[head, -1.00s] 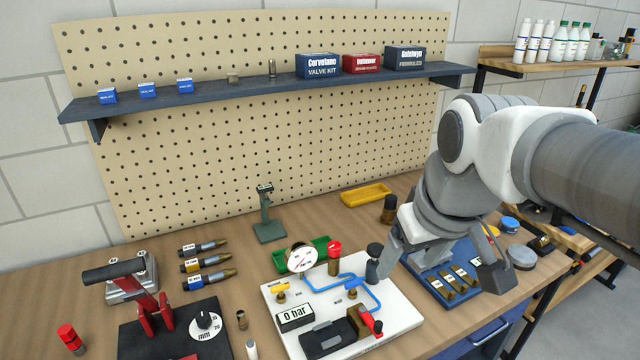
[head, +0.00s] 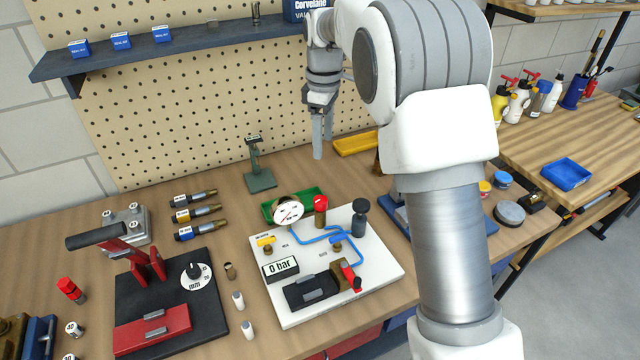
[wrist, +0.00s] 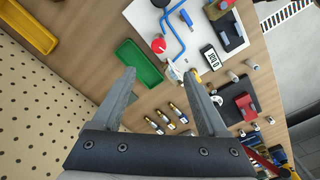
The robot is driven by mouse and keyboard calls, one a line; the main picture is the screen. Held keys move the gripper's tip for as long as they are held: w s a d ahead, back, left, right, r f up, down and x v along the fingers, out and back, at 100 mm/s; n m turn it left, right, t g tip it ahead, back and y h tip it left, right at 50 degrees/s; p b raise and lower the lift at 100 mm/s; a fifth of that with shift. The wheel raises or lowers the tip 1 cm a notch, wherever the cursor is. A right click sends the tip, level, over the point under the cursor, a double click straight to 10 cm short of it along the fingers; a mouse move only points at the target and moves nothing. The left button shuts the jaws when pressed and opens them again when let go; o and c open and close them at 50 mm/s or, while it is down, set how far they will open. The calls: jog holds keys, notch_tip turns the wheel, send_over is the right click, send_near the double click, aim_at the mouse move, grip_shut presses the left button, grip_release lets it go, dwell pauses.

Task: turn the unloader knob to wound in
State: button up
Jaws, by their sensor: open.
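A white board (head: 375,285) on the bench carries blue tubing, a round gauge (head: 288,211), a red-topped knob (head: 320,207) and a black knob (head: 360,215) on a stem at its back right. I cannot tell from the frames which knob is the unloader, nor how far either is wound. The red knob also shows in the wrist view (wrist: 158,46). A display (head: 280,268) on the board reads 0 bar. My gripper (head: 317,150) hangs above the bench behind the board, apart from the knobs. In the wrist view its two fingers (wrist: 160,74) are spread and empty.
A yellow tray (head: 356,144) and green tray (head: 270,203) lie behind the board. A green stand (head: 260,177) is at the back left. A black-based press (head: 160,300) with red arm stands left. The shelf (head: 200,50) runs along the pegboard above.

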aim_at(321, 199)
jog(key=f, duration=1.8)
jog(key=shift+w+a+f+p, duration=0.2)
jog(key=shift+w+p, duration=0.1)
jog(key=shift+p, duration=0.1)
jog(key=shift+r, duration=0.1)
jog(key=shift+c, duration=0.3)
grip_shut()
